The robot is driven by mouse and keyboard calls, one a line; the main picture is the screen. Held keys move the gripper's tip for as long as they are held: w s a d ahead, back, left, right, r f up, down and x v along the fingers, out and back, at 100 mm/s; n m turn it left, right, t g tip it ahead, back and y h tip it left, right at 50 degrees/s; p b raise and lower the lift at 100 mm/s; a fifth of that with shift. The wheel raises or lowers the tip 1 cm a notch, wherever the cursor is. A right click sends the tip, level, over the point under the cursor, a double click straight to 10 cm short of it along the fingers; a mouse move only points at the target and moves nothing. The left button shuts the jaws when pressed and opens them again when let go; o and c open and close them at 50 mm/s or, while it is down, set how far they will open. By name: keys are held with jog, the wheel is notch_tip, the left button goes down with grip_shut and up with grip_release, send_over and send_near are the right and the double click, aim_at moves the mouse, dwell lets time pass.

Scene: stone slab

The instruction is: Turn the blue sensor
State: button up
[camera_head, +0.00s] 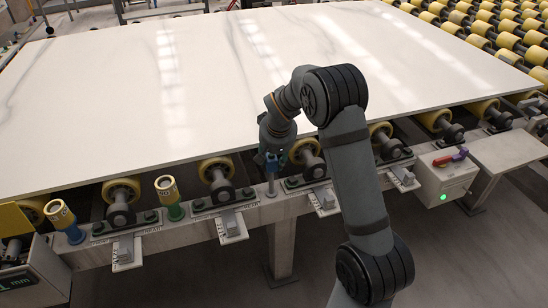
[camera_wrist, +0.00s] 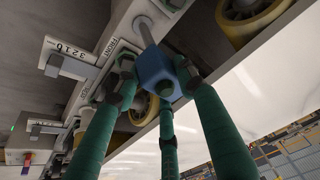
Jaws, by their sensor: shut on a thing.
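The blue sensor (camera_wrist: 155,68) is a small blue block on a thin metal rod. It stands at the front rail of the conveyor, by the label FRONT in the wrist view. In the head view the sensor (camera_head: 271,164) shows only partly, below my gripper (camera_head: 270,156). My gripper's green fingers reach around the block in the wrist view. The gripper is shut on the sensor, with one finger on each side and a third behind it. The finger contact points are partly hidden.
A large white stone slab (camera_head: 230,75) lies on yellow rollers just behind the sensor. Posts with yellow tops, one blue-based (camera_head: 62,217) and one green-based (camera_head: 168,193), stand left along the rail (camera_head: 245,215). A control box (camera_head: 447,180) with a lever is at right.

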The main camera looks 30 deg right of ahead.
jog(key=shift+w+n, duration=0.1)
jog(key=shift+n, duration=0.7)
jog(key=o, duration=1.1)
jog(key=shift+o, duration=0.2)
jog(key=shift+y, duration=0.3)
jog(key=v, duration=1.2)
jog(key=shift+s, duration=0.2)
